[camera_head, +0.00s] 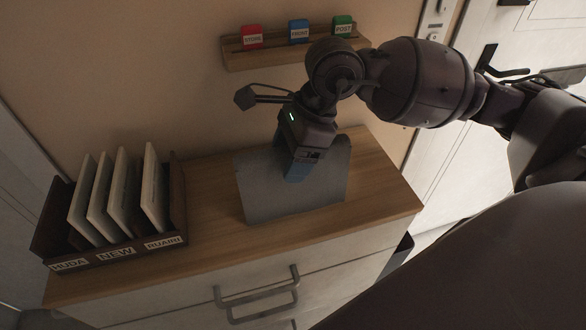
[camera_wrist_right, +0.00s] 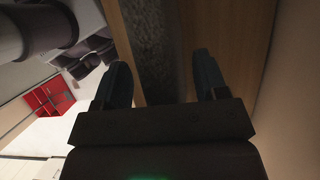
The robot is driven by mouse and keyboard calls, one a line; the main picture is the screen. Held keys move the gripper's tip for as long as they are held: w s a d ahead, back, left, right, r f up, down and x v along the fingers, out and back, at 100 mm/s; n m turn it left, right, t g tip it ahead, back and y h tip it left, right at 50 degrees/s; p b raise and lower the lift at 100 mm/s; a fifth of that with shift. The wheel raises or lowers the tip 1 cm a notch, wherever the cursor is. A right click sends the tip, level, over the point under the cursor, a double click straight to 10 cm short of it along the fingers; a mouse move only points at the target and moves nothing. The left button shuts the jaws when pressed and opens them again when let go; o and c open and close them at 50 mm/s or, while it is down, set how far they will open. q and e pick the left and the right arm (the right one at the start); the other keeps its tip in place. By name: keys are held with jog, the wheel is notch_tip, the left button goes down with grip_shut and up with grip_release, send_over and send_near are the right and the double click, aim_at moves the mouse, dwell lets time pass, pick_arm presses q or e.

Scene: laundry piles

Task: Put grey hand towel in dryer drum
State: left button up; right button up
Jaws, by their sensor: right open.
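No dryer drum shows in either view. My left gripper is not in view.
A wall shelf (camera_head: 270,50) holds red, blue and green tags. A white door (camera_head: 480,110) is at right. A red object (camera_wrist_right: 56,97) shows in the wrist view.

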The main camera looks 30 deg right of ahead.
jog(key=shift+f, duration=0.25)
dwell(0.6)
jog(key=shift+c, duration=0.4)
jog(key=c, duration=1)
jog(key=shift+c, duration=0.2)
